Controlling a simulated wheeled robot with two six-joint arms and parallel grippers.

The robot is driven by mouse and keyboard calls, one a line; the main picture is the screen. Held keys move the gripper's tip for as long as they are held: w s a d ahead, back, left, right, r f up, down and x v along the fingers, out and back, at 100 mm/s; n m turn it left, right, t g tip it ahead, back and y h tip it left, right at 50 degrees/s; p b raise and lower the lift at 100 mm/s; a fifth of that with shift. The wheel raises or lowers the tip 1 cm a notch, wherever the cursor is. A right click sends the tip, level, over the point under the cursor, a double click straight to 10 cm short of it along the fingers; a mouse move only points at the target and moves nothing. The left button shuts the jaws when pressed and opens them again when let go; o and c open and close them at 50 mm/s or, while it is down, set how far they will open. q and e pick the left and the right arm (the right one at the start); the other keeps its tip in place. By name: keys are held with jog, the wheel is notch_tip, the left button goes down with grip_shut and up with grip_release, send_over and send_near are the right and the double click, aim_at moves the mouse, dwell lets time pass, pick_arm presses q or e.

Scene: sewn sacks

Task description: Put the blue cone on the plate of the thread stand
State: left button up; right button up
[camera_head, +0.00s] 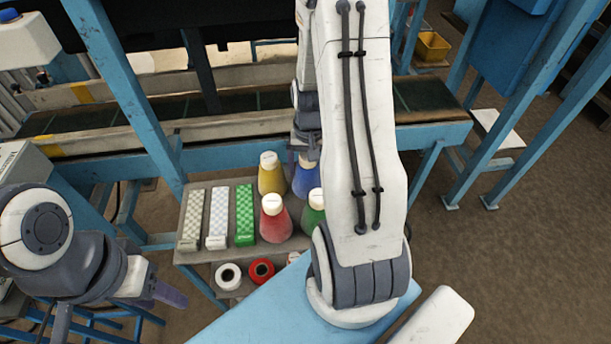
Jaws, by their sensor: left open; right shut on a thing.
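The blue cone (306,182) stands upright in the back row on the grey table, right of the yellow cone. My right gripper (304,155) reaches down from above onto its top and is shut on it; the fingertips are small and partly hidden by my arm. My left gripper (118,304) is open and empty at the lower left, apart from the table's goods. I cannot make out the thread stand or its plate; my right arm covers much of the area right of the cones.
A yellow cone (271,174), red cone (275,222) and green cone (313,215) stand close by. Three patterned boxes, cream (192,222), white (218,220) and green (245,216), lie left. White (228,277) and red (261,272) rolls are in front. A conveyor (230,125) runs behind.

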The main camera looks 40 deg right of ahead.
jog(key=shift+f, duration=1.6)
jog(key=shift+f, duration=0.2)
jog(key=o, duration=1.2)
jog(key=shift+o, duration=0.2)
jog(key=shift+r, duration=0.2)
